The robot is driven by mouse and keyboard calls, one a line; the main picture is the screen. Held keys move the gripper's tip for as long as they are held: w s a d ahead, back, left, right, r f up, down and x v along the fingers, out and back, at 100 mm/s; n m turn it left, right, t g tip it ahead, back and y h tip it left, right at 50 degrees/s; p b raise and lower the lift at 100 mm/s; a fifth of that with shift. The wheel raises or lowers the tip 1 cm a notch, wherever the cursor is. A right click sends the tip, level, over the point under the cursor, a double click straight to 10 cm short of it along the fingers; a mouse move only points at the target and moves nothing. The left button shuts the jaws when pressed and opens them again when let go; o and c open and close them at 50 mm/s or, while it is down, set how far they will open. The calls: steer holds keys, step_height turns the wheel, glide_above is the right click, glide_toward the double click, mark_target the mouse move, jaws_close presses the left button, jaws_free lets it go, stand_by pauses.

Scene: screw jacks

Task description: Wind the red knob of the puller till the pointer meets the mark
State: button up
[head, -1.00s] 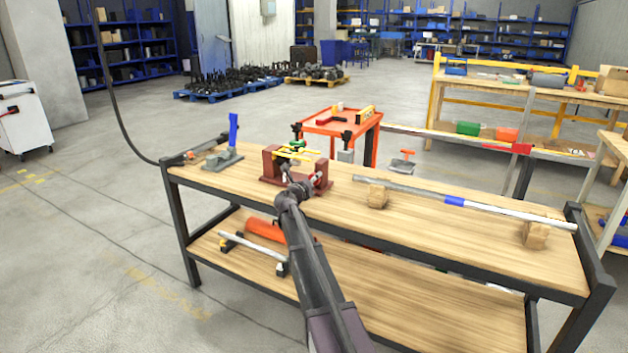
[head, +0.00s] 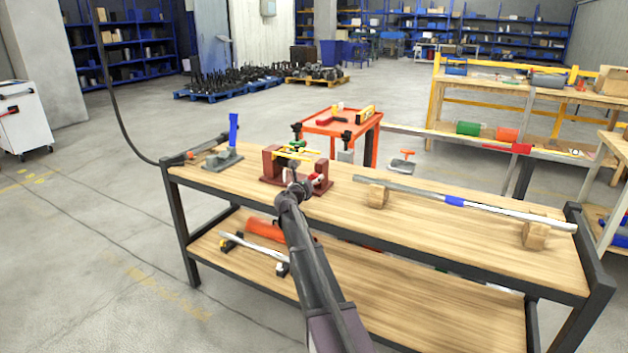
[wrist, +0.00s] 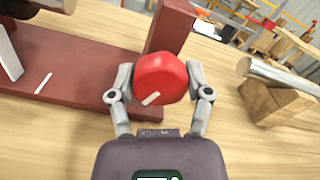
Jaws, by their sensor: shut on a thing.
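The puller, a dark red frame with upright ends, stands on the wooden bench; its base (wrist: 75,75) fills the left of the wrist view, and it shows in the head view (head: 270,165). The red knob (wrist: 160,75) is at the frame's right end, with a pale line on its lower face. My gripper (wrist: 160,88) is shut on the knob, one finger on each side. In the head view my arm reaches the puller from the front and hides part of it. A white line (wrist: 44,82) shows on the base. I cannot make out the pointer for sure.
A metal bar with a blue band (head: 454,201) rests on wooden blocks (head: 377,196) to the right. A grey device with a blue lever (head: 233,130) stands at the left. The bench front (head: 350,220) is clear.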

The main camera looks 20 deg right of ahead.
steer(key=m, duration=0.7)
steer(key=shift+w+d, duration=0.1)
steer(key=shift+w, duration=0.05)
steer(key=m, duration=0.6)
steer(key=shift+m, duration=0.3)
steer(key=m, duration=1.3)
steer(key=o, duration=1.1)
steer(key=shift+f, duration=0.1)
steer(key=shift+o, duration=0.2)
steer(key=shift+s, duration=0.2)
